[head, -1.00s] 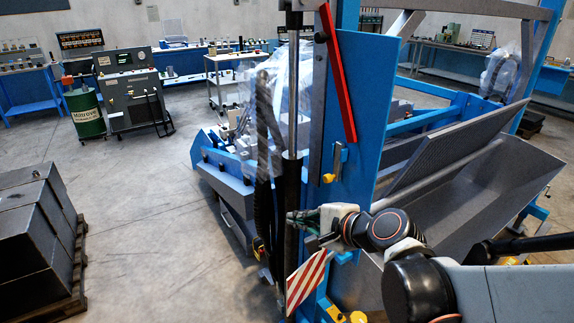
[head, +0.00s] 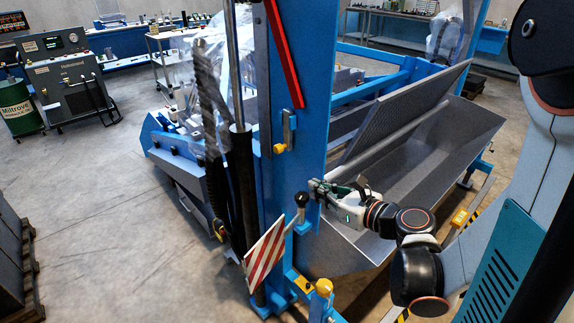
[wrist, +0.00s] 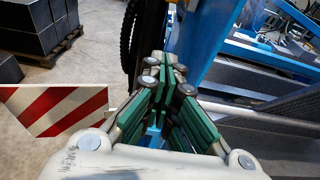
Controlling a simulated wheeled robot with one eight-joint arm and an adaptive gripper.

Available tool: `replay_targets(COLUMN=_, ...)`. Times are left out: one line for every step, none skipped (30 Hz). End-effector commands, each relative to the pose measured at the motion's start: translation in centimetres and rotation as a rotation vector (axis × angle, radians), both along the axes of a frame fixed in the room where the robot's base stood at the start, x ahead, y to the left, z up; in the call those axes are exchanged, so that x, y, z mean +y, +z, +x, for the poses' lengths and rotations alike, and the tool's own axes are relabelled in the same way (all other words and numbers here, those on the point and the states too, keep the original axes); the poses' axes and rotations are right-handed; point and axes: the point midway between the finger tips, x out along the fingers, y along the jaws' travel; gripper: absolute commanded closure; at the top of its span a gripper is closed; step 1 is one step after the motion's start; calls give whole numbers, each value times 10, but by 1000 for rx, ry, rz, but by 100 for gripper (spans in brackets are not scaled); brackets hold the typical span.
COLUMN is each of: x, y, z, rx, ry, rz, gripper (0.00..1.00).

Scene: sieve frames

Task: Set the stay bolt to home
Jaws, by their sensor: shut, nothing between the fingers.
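A small grey bracket (head: 288,128) with a yellow knob (head: 280,148) at its foot sits on the blue upright (head: 297,80) in the head view. It may be the stay bolt, but I cannot tell for sure. A lever with a black ball end (head: 301,200) stands below it, by the red-and-white striped plate (head: 265,250). My gripper (head: 316,188) is shut and empty, just right of the ball end and below the bracket. In the wrist view its green finger pads (wrist: 172,78) are together. The bracket and knob are not visible there.
A red bar (head: 283,50) lies along the upright's upper part. A grey trough (head: 430,140) is behind and right of my gripper. Another yellow knob (head: 323,288) is low at the front. The striped plate also shows in the wrist view (wrist: 55,108). Open floor lies left.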

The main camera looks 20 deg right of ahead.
Motion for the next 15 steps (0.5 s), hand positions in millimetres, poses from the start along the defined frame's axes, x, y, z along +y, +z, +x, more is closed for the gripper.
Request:
replay_targets(x=0, y=0, z=0, rx=0, ry=0, rz=-1, gripper=100)
replay_targets(x=0, y=0, z=0, rx=0, ry=0, rz=-1, gripper=100)
replay_targets(x=0, y=0, z=0, rx=1, ry=0, rz=-1, gripper=100)
replay_targets(x=0, y=0, z=0, rx=0, ry=0, rz=-2, gripper=100)
replay_targets(x=0, y=0, z=1, rx=0, ry=0, rz=-2, gripper=100)
replay_targets(x=1, y=-1, z=2, rx=0, ry=1, rz=-2, gripper=100)
replay_targets(x=2, y=-1, z=3, rx=0, ry=2, rz=-3, gripper=100)
replay_targets(x=2, y=-2, z=5, rx=0, ry=2, rz=-3, gripper=100)
replay_targets(x=4, y=-3, z=8, rx=0, ry=3, rz=-4, gripper=100)
replay_targets(x=5, y=-3, z=11, rx=0, ry=4, rz=-3, gripper=100)
replay_targets(x=7, y=-5, z=14, rx=0, ry=4, rz=-3, gripper=100)
replay_targets(x=9, y=-6, z=19, rx=-1, ry=5, rz=-4, gripper=100)
replay_targets(x=12, y=-7, z=24, rx=-1, ry=5, rz=-4, gripper=100)
replay_targets(x=13, y=-9, z=29, rx=0, ry=6, rz=-3, gripper=100)
replay_targets(x=16, y=-11, z=36, rx=0, ry=6, rz=-3, gripper=100)
